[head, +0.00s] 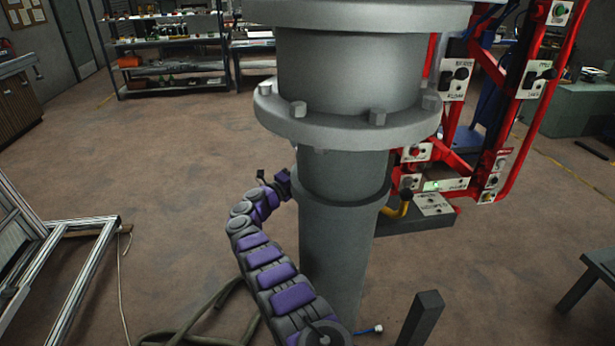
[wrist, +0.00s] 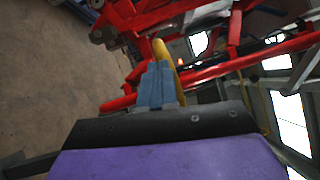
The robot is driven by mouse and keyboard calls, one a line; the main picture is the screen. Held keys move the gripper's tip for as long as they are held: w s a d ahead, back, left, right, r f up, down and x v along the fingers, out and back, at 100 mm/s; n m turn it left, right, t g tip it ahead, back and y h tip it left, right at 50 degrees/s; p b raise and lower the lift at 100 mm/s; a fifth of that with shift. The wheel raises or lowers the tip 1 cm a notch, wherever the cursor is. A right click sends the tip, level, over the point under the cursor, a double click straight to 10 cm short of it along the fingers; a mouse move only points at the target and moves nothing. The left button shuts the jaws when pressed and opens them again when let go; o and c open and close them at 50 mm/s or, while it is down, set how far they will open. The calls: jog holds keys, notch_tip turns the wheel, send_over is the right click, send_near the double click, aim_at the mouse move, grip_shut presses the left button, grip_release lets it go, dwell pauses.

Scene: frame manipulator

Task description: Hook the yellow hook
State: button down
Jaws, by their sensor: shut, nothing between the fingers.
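The yellow hook (head: 398,209) shows in the head view as a small curved piece just right of the grey pipe, low on the red frame. In the wrist view a yellow curved piece (wrist: 165,54), seemingly the hook, rises behind and beside my gripper (wrist: 155,72). The blue fingers are closed together and cover part of it. I cannot tell whether they touch it. In the head view my arm reaches behind the pipe, which hides my fingers.
A thick grey flanged pipe (head: 340,215) stands in front, close to my arm. The red frame (head: 524,110) with white labelled panels is at the right. A metal frame (head: 60,270) stands at the left. Shelves (head: 170,65) line the back. Open floor lies at mid-left.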

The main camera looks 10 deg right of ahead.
jog(key=shift+x, duration=1.1)
jog(key=shift+s+a+f, duration=0.1)
jog(key=shift+a, duration=0.1)
jog(key=p+v, duration=0.3)
jog(key=v, duration=1.4)
jog(key=shift+s+a+f, duration=0.15)
jog(key=shift+s, duration=0.05)
